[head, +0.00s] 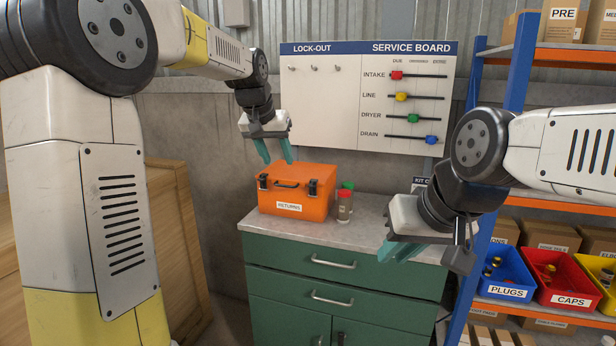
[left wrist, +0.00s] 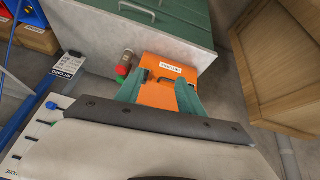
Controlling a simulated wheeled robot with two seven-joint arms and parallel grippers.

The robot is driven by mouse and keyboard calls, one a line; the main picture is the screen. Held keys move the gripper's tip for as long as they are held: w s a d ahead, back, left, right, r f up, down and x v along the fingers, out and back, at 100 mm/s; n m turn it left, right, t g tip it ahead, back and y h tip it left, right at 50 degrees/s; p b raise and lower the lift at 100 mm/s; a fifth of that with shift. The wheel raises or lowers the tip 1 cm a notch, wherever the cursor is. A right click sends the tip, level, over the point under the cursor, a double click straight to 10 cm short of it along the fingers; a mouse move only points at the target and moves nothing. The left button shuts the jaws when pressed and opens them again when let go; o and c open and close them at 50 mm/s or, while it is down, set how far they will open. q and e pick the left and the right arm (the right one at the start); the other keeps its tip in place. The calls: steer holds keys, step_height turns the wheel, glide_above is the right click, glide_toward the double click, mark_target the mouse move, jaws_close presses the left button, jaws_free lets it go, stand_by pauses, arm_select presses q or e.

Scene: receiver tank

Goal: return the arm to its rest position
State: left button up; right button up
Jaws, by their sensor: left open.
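My left gripper (head: 276,152) is open and empty, fingers pointing down, just above the back of the orange RETURNS box (head: 297,193). In the left wrist view, my left gripper (left wrist: 160,92) has its two green fingers apart with the orange box (left wrist: 168,70) beyond and between them. My left arm reaches in from the left at height. My right gripper (head: 405,248) hangs at the right, in front of the cabinet's right end; its finger spacing is unclear from this side, and I see nothing held in it.
The box and a small jar (head: 344,207) with a red lid stand on the green cabinet's grey top (head: 375,219), a green-lidded one behind. The service board (head: 366,95) is on the wall behind. Shelves with bins (head: 503,275) are right; a wooden crate (head: 172,215) is left.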

arm_select(q)
steer(key=s+a+n, duration=0.1)
steer(key=s+a, duration=0.1)
steer(key=s, duration=0.7)
steer(key=s+a, duration=0.3)
steer(key=s, duration=0.6)
steer(key=s+f, duration=0.3)
steer(key=s, duration=0.4)
steer(key=s+a+f, duration=0.1)
steer(key=s+f, duration=0.2)
steer(key=s, duration=0.3)
steer(key=shift+s+f+n, duration=0.4)
